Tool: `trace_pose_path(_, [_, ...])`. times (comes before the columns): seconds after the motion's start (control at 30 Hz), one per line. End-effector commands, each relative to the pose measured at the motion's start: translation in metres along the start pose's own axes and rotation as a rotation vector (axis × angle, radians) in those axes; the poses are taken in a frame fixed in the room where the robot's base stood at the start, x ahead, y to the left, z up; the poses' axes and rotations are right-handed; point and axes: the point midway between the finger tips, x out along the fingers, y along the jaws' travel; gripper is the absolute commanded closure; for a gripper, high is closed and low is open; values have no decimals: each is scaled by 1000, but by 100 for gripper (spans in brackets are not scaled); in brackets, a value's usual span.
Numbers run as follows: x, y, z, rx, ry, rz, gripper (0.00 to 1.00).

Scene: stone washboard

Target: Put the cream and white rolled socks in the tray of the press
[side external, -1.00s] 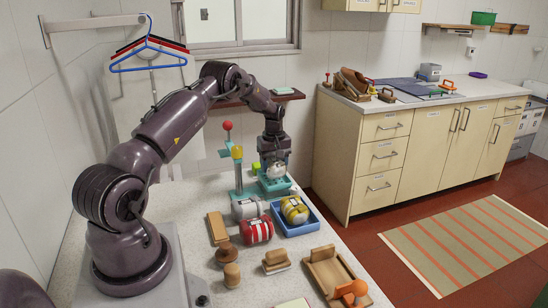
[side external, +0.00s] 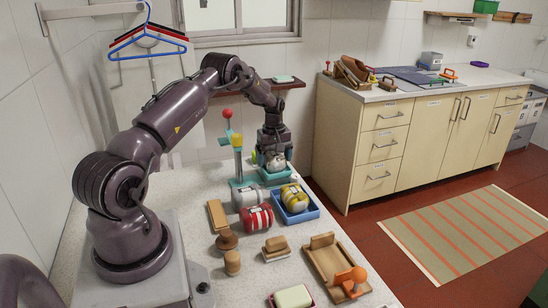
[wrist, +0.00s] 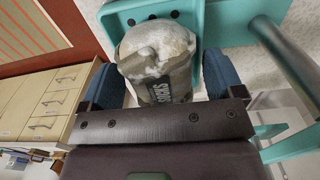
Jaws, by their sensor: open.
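The cream and white rolled socks (wrist: 160,55) sit in the teal tray (wrist: 112,16) of the press, between my gripper's blue fingers. A dark band with lettering wraps them. My gripper (wrist: 160,82) is open, with one finger on each side of the roll; I cannot tell whether either finger touches it. In the side view my gripper (side external: 275,151) points down over the socks (side external: 275,163) and the teal tray (side external: 287,178). The press (side external: 238,168) has a teal post, a yellow part and a red knob. My gripper hides part of the socks.
A blue tray (side external: 302,218) holds a yellow and white roll (side external: 294,198). A red and white striped roll (side external: 257,218) and a grey-white roll (side external: 246,198) lie beside it. Wooden pieces (side external: 276,246) and a board with an orange handle (side external: 325,262) stand nearer the front.

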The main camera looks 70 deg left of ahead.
Motion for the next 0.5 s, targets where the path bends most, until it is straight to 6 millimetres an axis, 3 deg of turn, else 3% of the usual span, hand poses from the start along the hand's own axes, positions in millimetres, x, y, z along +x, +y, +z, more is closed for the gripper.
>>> trace_pose_path(0.17, [-18,1,0,1,3,2,13])
trace_pose_path(0.5, [-92,1,0,0,4,3,13])
